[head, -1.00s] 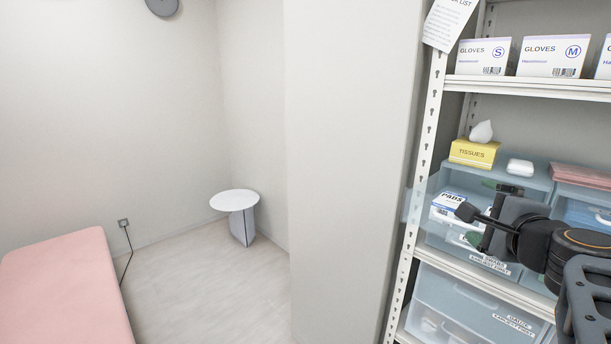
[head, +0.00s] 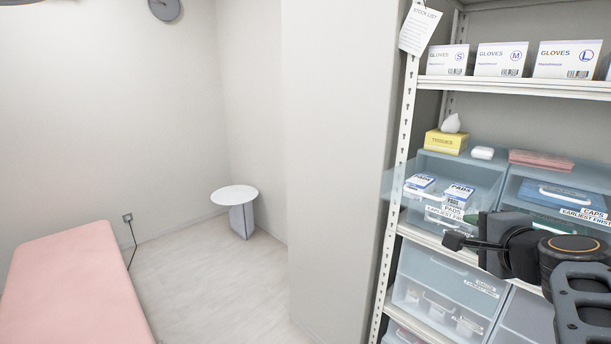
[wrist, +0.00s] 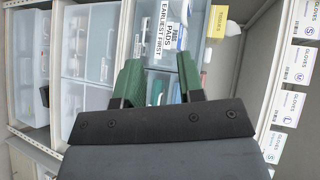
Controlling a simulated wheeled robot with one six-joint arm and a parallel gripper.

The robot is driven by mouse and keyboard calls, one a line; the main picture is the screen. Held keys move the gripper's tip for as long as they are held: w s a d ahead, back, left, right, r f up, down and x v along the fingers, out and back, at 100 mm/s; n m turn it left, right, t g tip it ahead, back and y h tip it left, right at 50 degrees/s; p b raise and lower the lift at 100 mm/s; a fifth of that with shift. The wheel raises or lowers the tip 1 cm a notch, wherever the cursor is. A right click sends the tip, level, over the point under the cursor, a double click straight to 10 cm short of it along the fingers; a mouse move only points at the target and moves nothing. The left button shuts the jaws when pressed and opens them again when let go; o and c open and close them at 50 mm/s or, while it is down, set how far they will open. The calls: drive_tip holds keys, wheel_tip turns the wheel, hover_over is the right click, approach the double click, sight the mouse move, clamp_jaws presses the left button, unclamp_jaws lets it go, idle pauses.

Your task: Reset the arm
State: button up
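My gripper (wrist: 160,72) is open in the wrist view, with its two green-padded fingers apart and nothing between them. In the head view my arm reaches in from the right edge, and my gripper (head: 466,240) shows edge-on in front of the shelf rack. It looks apart from the bins, though the exact gap is hard to judge.
The rack (head: 398,150) on the right holds glove boxes (head: 502,58), a yellow tissue box (head: 446,141), a pads bin (head: 428,205) and lower bins (head: 440,285). A pink couch (head: 75,290) and a round white table (head: 234,195) stand left. The floor between is clear.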

drive_tip(key=s+a+f+n+g, duration=0.5)
drive_tip(key=a+f+n, duration=0.2)
drive_tip(key=f, duration=0.3)
drive_tip(key=s+a+f+n+g, duration=0.5)
drive_tip(key=s+a+f+n, duration=0.1)
drive_tip(key=f+n, duration=0.4)
drive_tip(key=shift+a+f, duration=0.25)
drive_tip(key=shift+a, duration=0.65)
